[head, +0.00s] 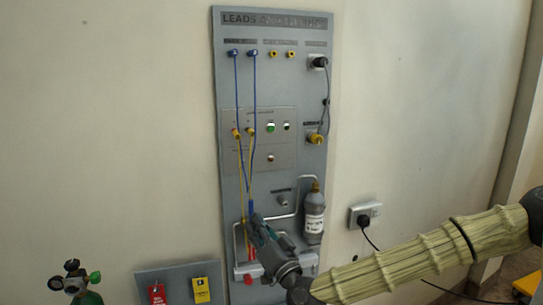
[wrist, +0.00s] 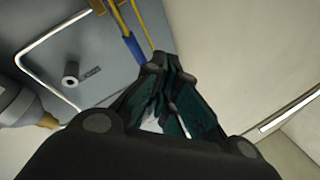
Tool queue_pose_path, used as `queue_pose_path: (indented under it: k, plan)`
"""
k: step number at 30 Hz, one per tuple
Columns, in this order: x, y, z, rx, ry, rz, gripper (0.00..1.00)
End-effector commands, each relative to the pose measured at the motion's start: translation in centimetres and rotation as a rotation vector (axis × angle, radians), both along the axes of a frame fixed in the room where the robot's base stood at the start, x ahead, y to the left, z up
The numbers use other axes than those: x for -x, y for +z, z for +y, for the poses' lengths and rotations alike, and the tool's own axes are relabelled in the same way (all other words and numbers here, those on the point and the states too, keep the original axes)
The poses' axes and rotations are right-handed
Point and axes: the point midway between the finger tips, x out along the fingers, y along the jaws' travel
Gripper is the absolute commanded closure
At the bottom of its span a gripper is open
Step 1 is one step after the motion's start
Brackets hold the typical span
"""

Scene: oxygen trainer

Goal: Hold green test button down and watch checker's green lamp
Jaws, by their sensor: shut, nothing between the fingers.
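The checker plate (head: 284,146) sits mid-height on the tall grey wall panel. On it is a bright green round part (head: 271,127), which looks like the green test button. A small dark round part (head: 287,126) beside it may be the lamp; I cannot make out a glow on it. My gripper (head: 256,219) is shut and empty in front of the panel's lower part, well below the checker and apart from the green part. In the wrist view its fingers (wrist: 160,62) meet near a blue plug (wrist: 133,47); the green part is not in that view.
Blue leads (head: 236,85) and yellow leads hang down the panel's left side. A grey bottle (head: 314,215) and bent pipe stand right of my gripper. A wall socket (head: 365,214) with a black cable is further right. Red (head: 157,294) and yellow (head: 201,289) tags hang lower left.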

Motion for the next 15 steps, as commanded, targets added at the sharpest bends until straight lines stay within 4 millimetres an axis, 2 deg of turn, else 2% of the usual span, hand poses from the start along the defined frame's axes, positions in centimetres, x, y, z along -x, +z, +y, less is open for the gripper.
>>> queue_pose_path:
  k: [1,3,9,12,15]
  plan:
    - [-0.7,2.6,-0.8,-0.029,-0.02,-0.047,1.0]
    - [-1.3,6.2,-1.9,-0.068,-0.045,-0.111,1.0]
    - [-2.2,15.3,-5.4,-0.167,-0.116,-0.281,1.0]
    - [-2.2,18.7,-6.9,-0.204,-0.143,-0.345,1.0]
    - [-2.1,21.0,-8.1,-0.229,-0.163,-0.389,1.0]
